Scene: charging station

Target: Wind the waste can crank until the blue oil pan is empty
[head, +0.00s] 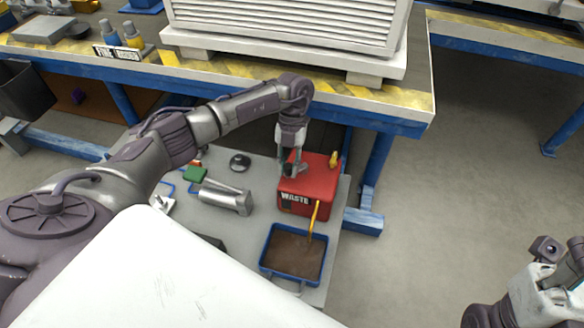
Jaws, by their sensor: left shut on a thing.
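The red waste can (322,183), labelled WASTE, stands on a grey low platform. The blue oil pan (263,262) sits in front of it and holds brown oil (293,254). A thin yellow tube (314,217) runs down from the can's front to the pan. My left gripper (292,171) points down at the left of the can's top, shut on what seems to be the crank; the fingers and wrist hide most of it. My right gripper (562,272) is at the lower right edge, away from the can, its fingers unclear.
The grey platform (255,230) also bears a metal cylinder (225,196), a green item (194,173) and a dark round part (240,161). A workbench (395,110) with a yellow-striped edge overhangs behind the can. Floor at the right is clear.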

